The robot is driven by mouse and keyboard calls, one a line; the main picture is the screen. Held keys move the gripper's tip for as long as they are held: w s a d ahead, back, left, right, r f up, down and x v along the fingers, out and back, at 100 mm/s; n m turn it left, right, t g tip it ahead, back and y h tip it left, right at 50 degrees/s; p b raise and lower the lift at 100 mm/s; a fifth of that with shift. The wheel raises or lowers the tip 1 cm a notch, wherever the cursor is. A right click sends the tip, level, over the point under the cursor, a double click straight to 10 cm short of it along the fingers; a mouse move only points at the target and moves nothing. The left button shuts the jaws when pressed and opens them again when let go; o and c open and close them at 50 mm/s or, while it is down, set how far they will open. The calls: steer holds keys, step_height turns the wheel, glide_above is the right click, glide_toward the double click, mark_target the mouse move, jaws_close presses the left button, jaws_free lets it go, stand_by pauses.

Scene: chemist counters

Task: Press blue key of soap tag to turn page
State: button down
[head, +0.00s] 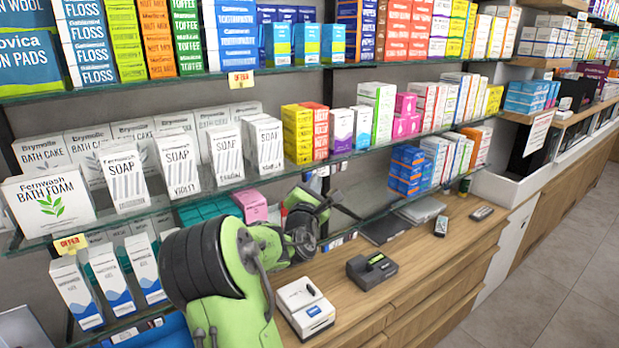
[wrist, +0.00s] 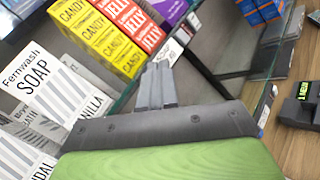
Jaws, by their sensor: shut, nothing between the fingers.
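My gripper (head: 345,208) reaches in front of the shelf edge below the middle shelf's boxes. In the wrist view its fingers (wrist: 155,82) are together, with nothing between them. A small pale tag (wrist: 168,50) shows just beyond the fingertips on the shelf edge, under the jelly boxes. It is partly covered, and I cannot tell whether it is the soap tag or whether the fingers touch it. No blue key can be made out. White soap boxes (head: 177,163) stand on the middle shelf left of my gripper. A soap box also shows at left in the wrist view (wrist: 38,78).
Yellow candy boxes (wrist: 95,33) and red jelly boxes (wrist: 138,32) stand close above the fingers. The wooden counter (head: 420,262) below holds a dark device (head: 371,271) and a white device (head: 304,308). Yellow offer tags (head: 240,80) hang on other shelf edges.

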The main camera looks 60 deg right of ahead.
steer(key=shift+w+d, duration=0.2)
steer(key=shift+w, duration=0.2)
stand_by(0.6)
steer(key=shift+s+a, duration=0.4)
steer(key=shift+s, duration=0.4)
steer(key=shift+s+a+p, duration=0.2)
steer(key=shift+s+a, duration=0.15)
steer(key=shift+s, duration=0.4)
steer(key=shift+s+a+p, duration=0.2)
steer(key=shift+s+a, duration=0.2)
steer(key=shift+s, duration=0.3)
steer(key=shift+s+a+p, duration=0.2)
steer(key=shift+s+a, duration=0.15)
steer(key=shift+s, duration=0.4)
